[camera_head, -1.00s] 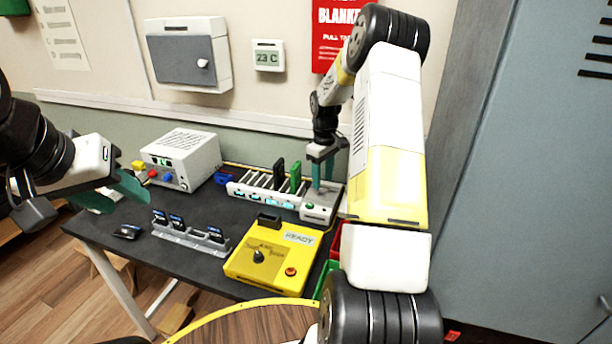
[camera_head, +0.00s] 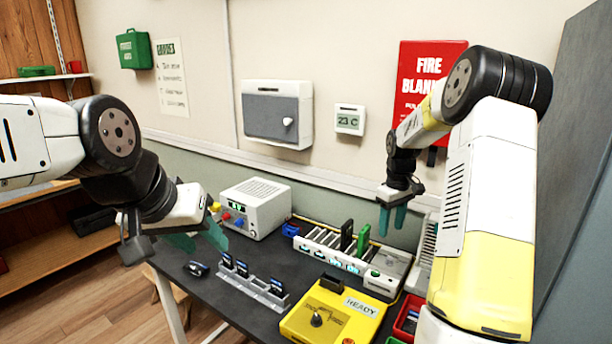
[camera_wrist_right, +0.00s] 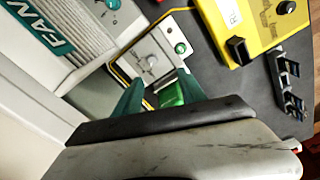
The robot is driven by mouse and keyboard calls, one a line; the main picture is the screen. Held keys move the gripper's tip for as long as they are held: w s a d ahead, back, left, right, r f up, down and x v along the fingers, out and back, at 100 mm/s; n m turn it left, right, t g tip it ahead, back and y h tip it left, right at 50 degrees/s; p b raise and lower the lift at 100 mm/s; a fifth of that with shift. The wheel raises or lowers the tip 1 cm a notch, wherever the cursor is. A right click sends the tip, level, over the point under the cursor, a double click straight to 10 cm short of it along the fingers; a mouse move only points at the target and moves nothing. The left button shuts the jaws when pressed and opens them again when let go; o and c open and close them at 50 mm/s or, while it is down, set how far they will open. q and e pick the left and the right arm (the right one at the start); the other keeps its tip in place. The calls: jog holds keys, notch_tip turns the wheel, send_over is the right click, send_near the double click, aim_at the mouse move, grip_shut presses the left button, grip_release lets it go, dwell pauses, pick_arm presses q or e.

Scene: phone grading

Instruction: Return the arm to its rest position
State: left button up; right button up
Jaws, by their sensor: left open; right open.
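My right gripper (camera_head: 393,218) hangs with its teal fingers pointing down, above the back right of the dark table. It is open and empty, apart from the slotted rack below it. In the right wrist view its fingers (camera_wrist_right: 160,95) are spread, with the rack's end panel, a knob and a green button, beyond them. My left gripper (camera_head: 200,238) is at the left, in front of the table's left end, with teal fingers apart and nothing seen between them.
The slotted rack (camera_head: 318,248) holds a dark and a green upright card. A yellow READY box (camera_head: 332,318), a grey holder with several small dark modules (camera_head: 252,289), a white power supply (camera_head: 256,207) and a red bin (camera_head: 408,318) are on or by the table (camera_head: 235,318).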

jog(key=s+a+r+m+t, duration=0.1)
jog(key=s+a+r, duration=0.3)
jog(key=s+r, duration=0.25)
jog(key=s+a+r+m+t, duration=0.1)
jog(key=s+a+r+t, duration=0.1)
jog(key=s+a+r, duration=0.4)
jog(key=s+a+r+m+t+y, duration=0.1)
jog(key=s+a+r, duration=0.1)
jog(key=s, duration=0.6)
jog(key=s+a+r+m+t+y, duration=0.1)
jog(key=s+a+r+m, duration=0.1)
jog(key=s, duration=0.6)
jog(key=shift+s+a+r+t, duration=0.2)
jog(key=shift+s+a+t, duration=0.1)
jog(key=shift+s+a, duration=0.05)
